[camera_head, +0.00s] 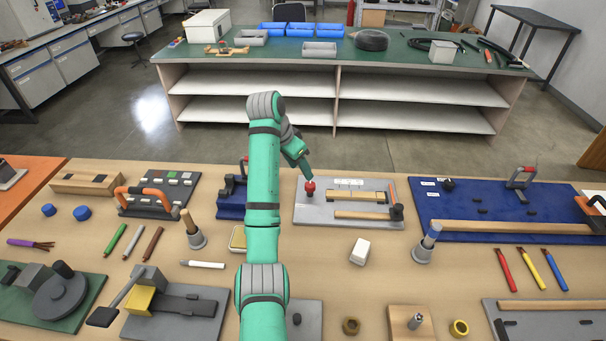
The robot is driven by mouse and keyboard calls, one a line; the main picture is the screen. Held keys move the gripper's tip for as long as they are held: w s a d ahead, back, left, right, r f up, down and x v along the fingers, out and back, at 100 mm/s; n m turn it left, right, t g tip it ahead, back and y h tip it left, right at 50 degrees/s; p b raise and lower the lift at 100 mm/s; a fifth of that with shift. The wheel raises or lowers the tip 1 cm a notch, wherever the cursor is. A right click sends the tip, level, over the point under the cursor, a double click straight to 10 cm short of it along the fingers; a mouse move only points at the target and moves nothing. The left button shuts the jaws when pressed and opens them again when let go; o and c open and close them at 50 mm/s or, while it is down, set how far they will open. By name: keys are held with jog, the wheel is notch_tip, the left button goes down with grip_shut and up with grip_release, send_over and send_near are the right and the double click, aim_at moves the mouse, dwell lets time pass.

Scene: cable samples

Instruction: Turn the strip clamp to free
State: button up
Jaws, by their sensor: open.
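A grey board (330,220) lies on the wooden bench at the middle, with a pale strip piece (355,195) on it. A small red knob-like part (310,188) stands at the board's left part; I cannot tell for sure whether it is the strip clamp or which way it is turned. My gripper (308,177) is at the end of my green arm, pointing down, right above the red part. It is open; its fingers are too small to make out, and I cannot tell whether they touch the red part.
A blue board (465,228) with a red-handled clamp (521,178) is to the right. A blue fixture (231,205) is left of my arm. A white block (360,251) stands in front.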

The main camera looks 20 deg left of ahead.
jog(key=shift+s+a+r, duration=0.1)
jog(key=shift+s+r, duration=0.2)
jog(key=shift+r, duration=0.3)
